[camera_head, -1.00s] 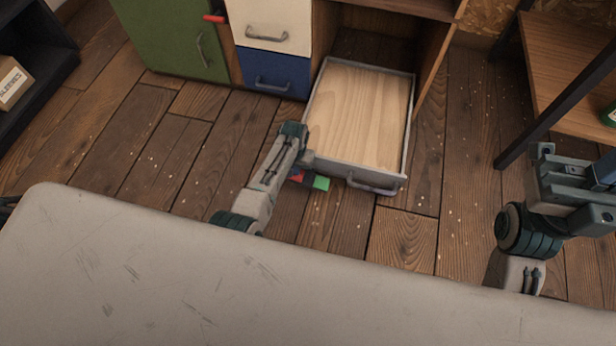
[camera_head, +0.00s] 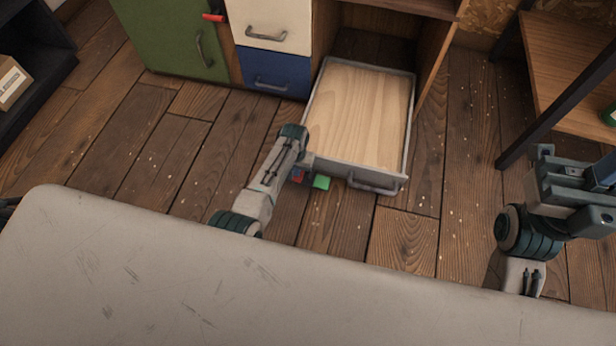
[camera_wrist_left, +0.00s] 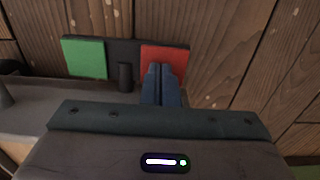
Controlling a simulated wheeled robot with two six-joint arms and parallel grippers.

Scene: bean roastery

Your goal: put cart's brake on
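A dark pedal bar (camera_wrist_left: 124,52) carries a green pad (camera_wrist_left: 84,57) and a red pad (camera_wrist_left: 164,61), with a dark peg between them. In the head view the green pad (camera_head: 321,182) and part of the red pad (camera_head: 298,176) show low by the open drawer's front. My left gripper (camera_wrist_left: 160,70) has its blue fingers together, empty, over the lower part of the red pad; I cannot tell whether they touch it. In the head view its arm mostly hides it. My right gripper (camera_head: 604,172) is at the right edge, partly cut off.
The open, empty drawer (camera_head: 360,120) with its handle (camera_head: 374,185) stands right beside my left wrist. Cabinets with a green door (camera_head: 170,35) and a blue drawer (camera_head: 273,74) are behind. A wooden shelf (camera_head: 565,80) stands at right. The plank floor on the left is clear.

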